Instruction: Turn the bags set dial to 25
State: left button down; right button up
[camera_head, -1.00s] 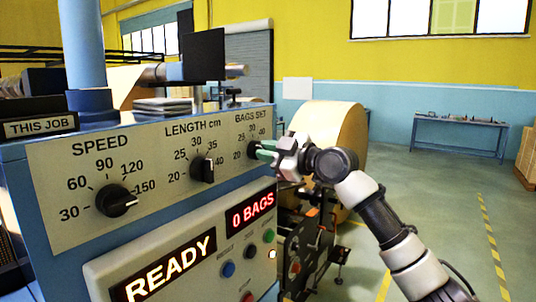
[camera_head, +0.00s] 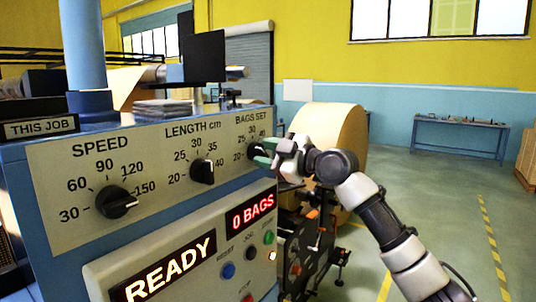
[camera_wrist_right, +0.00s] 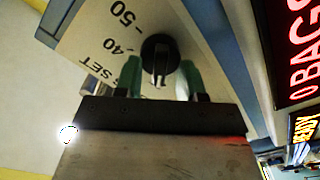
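The BAGS SET dial (camera_head: 256,150) is a black knob at the right end of the machine's dial panel, with several numbers from 20 upward around it. My right gripper (camera_head: 263,153) is at this dial, its green fingers spread apart. In the right wrist view, the knob (camera_wrist_right: 160,50) sits between the two fingertips (camera_wrist_right: 160,78), one on each side. Whether they touch it I cannot tell. The fingers partly cover the dial in the head view, and its exact setting cannot be read. My left gripper is not in view.
The SPEED dial (camera_head: 116,202) and LENGTH dial (camera_head: 203,171) are to the left on the same panel. Below is a lower panel with a READY display (camera_head: 170,268), a 0 BAGS display (camera_head: 250,212) and several buttons. A large kraft roll (camera_head: 335,130) stands behind my right gripper.

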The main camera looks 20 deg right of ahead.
jog(key=shift+d, duration=0.1)
jog(key=shift+s+d+f, duration=0.1)
jog(key=shift+s+d, duration=0.1)
jog(key=shift+s, duration=0.1)
jog(key=b+v, duration=0.3)
jog(key=v, duration=0.7)
jog(key=shift+b, duration=0.3)
